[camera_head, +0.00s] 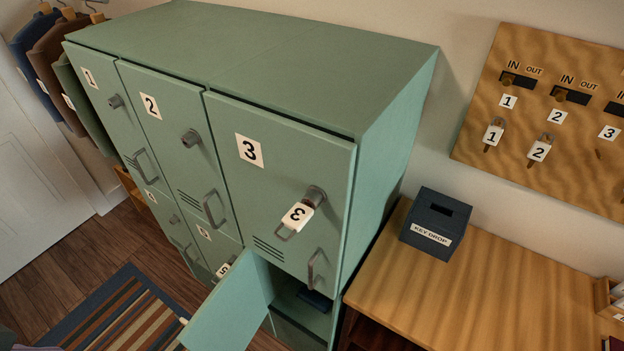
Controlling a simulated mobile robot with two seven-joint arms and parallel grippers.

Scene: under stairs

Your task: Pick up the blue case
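A dark blue object (315,299), probably the blue case, lies inside the open lower right compartment of the green locker block (395,140). Only a small part of it shows; the compartment's front and the upper locker hide the rest. The open door (235,310) of this compartment swings out toward the lower left. Neither of my grippers is in view.
Locker 3's door (280,180) is shut, with a key tag (297,215) hanging from its lock. A wooden desk (480,290) with a dark key drop box (436,223) stands right of the lockers. A key board (560,110) hangs above. A striped rug (125,315) covers the floor.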

